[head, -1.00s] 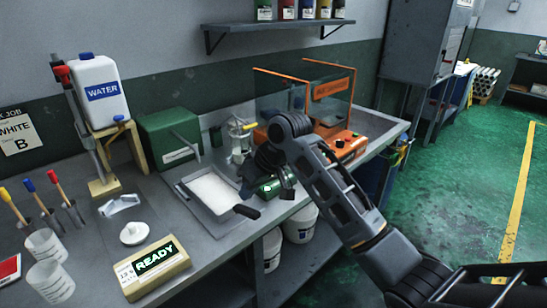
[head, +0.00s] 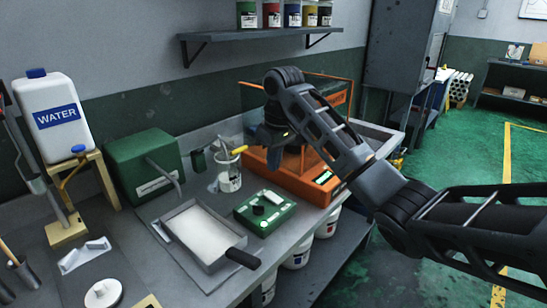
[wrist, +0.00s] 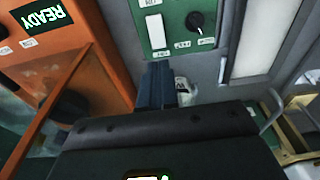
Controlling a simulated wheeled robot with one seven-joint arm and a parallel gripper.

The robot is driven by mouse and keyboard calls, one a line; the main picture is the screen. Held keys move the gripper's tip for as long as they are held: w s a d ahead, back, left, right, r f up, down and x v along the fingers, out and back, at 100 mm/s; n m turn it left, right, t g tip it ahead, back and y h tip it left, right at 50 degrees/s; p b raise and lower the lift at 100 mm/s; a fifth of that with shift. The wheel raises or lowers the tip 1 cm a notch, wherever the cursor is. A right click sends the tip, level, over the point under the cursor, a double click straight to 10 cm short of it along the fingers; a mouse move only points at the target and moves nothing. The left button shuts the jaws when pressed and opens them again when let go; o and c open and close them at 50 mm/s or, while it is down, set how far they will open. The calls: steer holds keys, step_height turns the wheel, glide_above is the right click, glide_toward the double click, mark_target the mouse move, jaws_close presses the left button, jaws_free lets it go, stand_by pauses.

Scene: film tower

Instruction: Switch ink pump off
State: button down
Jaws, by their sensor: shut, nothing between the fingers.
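A small green control box (head: 265,212) stands on the bench beside a white tray, with a dark knob and pale parts on top. In the wrist view its green panel (wrist: 172,42) shows a white rocker-like part (wrist: 155,31) and a black knob (wrist: 201,23); its labels are too small to read. A larger green box (head: 144,165) with a grey bent pipe stands behind the tray. I cannot tell which bears the ink pump's name. My gripper (head: 265,140) is raised behind the control box, before the orange machine; its fingers (wrist: 160,80) are shut and empty.
The orange machine (head: 290,180) with clear panels stands right of the control box; its display reads READY in the wrist view (wrist: 41,12). A beaker (head: 229,178) stands behind the box. The tray (head: 203,238) has a dark handle pointing right. A water tank (head: 55,115) is at left.

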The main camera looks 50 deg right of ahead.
mark_target(269, 195)
steer(key=f, duration=0.3)
steer(key=w+f+p, duration=0.1)
steer(key=f, duration=0.5)
steer(key=shift+w+p, duration=0.15)
steer(key=shift+p, duration=0.15)
